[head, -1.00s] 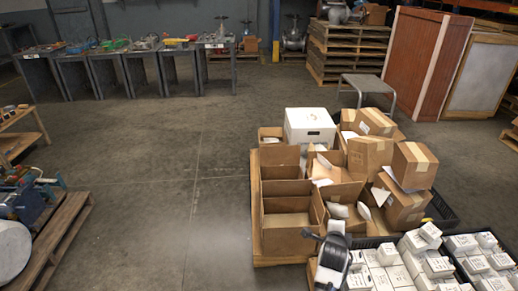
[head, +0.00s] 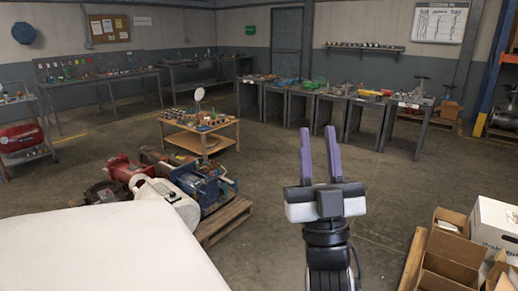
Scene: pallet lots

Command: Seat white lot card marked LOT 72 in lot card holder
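My gripper (head: 319,150) is raised in the middle of the head view, its two purple fingers pointing up and apart. The gap between the fingers looks empty. I cannot make out a white card marked LOT 72 or a lot card holder in this view. A small white label (head: 403,104) shows on the front of the nearest bench at the right, too small to read.
A row of grey benches (head: 335,97) with small parts stands behind the gripper. A pallet (head: 222,220) of motors and pumps lies left, before a low wooden cart (head: 200,140). Cardboard boxes (head: 452,250) and a white box (head: 495,225) are lower right. Open floor (head: 270,190) lies between.

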